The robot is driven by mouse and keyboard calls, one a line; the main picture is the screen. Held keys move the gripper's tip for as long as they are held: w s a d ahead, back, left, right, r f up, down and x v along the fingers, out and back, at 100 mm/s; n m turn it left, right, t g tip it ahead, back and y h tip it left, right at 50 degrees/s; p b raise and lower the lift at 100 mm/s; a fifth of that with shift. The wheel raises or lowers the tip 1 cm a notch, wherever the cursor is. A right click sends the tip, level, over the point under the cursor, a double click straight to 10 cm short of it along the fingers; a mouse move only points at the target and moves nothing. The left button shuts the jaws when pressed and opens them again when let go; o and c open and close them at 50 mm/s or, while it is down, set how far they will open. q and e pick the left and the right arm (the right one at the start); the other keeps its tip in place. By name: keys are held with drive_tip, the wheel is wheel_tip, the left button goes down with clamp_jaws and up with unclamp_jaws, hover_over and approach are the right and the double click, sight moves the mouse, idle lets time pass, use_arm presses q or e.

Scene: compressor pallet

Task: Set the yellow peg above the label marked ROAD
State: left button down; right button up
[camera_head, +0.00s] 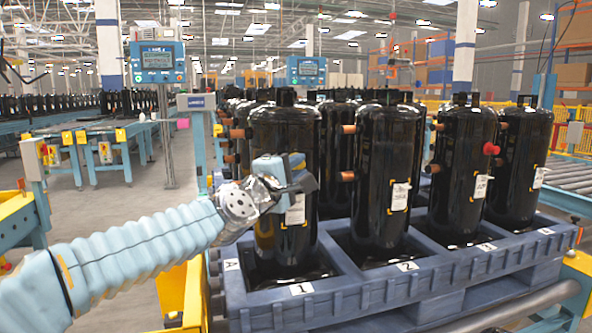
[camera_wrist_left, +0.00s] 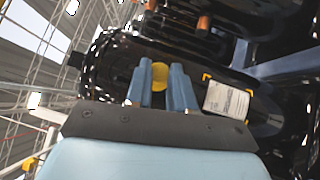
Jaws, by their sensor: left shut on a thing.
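My left gripper (camera_head: 302,178) is in front of the upper middle of the nearest black compressor tank (camera_head: 282,130). In the left wrist view, its two blue fingers (camera_wrist_left: 160,92) are shut on the yellow peg (camera_wrist_left: 159,76), whose rounded yellow part shows between them. The peg is hidden in the head view. A white label (camera_head: 295,209) framed by yellow corner marks is on this tank, just below the gripper; it also shows in the left wrist view (camera_wrist_left: 226,99), right of the fingers. Its print is too small to read. My right gripper is not in view.
More black tanks (camera_head: 385,150) with white labels (camera_head: 399,196) stand close by in the blue pallet (camera_head: 345,302). Copper stubs (camera_head: 348,176) stick out from their sides. A red plug (camera_head: 491,149) sits on one tank. A screen (camera_head: 158,62) stands behind at left.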

use_arm(q)
drive_tip(key=c, duration=0.9)
unclamp_jaws()
